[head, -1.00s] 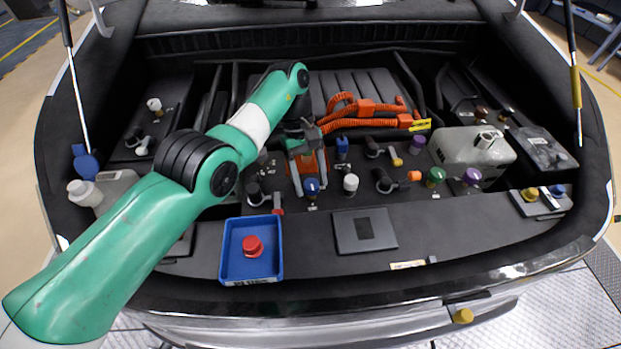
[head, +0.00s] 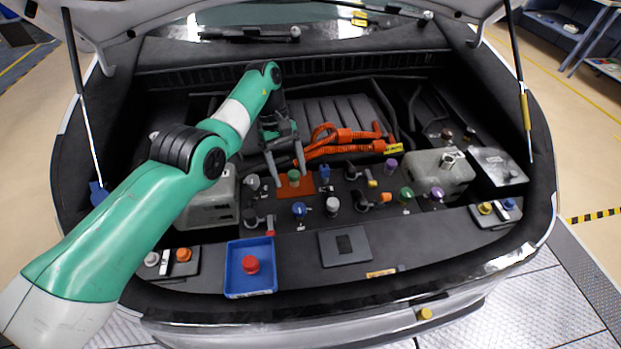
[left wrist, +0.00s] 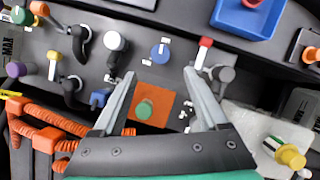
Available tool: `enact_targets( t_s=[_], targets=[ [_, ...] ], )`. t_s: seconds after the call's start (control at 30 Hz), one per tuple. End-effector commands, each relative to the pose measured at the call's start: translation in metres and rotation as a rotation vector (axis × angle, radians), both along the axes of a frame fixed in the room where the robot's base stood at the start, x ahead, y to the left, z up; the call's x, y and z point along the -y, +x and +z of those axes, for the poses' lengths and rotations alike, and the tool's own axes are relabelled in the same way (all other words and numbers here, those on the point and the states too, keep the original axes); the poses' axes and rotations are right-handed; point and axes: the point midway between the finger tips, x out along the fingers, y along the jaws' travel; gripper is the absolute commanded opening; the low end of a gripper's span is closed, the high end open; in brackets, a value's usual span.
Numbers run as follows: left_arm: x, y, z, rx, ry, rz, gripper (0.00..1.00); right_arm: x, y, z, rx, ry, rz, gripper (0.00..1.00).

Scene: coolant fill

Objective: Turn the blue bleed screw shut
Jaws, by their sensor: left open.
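A blue knob (head: 299,209) stands on the dark panel in front of an orange plate (head: 306,184). In the left wrist view this knob (left wrist: 160,52) has white marks beside it and lies beyond my fingertips. I take it for the bleed screw. My left gripper (head: 287,169) is open and empty, with its fingers pointing down above the orange plate. A green knob (head: 294,177) on that plate shows between the fingers, also in the left wrist view (left wrist: 146,108). The fingers are apart from the blue knob. My right gripper is not in view.
Several other knobs and levers crowd the panel, including a white-topped one (head: 333,204) right of the blue knob. A blue tray (head: 236,288) with a red cap (head: 250,264) stands at the front. Orange hoses (head: 330,148) run behind. A pale tank (head: 440,183) is at right.

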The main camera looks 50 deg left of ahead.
Motion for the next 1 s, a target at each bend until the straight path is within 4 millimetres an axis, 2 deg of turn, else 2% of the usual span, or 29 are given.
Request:
enact_targets(
  t_s=[0.03, 0.1, 0.43, 0.57, 0.67, 1.0],
  targets=[
    [-0.006, -0.003, 0.008, -0.001, 0.0, 0.009, 0.76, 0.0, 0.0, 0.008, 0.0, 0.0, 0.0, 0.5],
    [-0.01, -0.006, 0.01, -0.001, 0.0, 0.017, 0.76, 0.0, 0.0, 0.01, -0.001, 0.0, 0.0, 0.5],
    [-0.012, -0.007, 0.009, -0.002, 0.0, 0.023, 0.76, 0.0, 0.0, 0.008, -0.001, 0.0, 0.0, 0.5],
    [-0.012, -0.007, 0.009, -0.049, 0.004, 0.138, 0.76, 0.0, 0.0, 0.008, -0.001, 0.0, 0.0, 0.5],
    [-0.011, -0.007, 0.009, -0.147, 0.013, 0.375, 0.76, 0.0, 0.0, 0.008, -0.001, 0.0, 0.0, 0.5],
    [-0.019, 0.012, 0.025, -0.535, 0.015, 1.592, 0.76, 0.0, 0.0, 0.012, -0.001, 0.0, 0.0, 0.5]
  ],
)
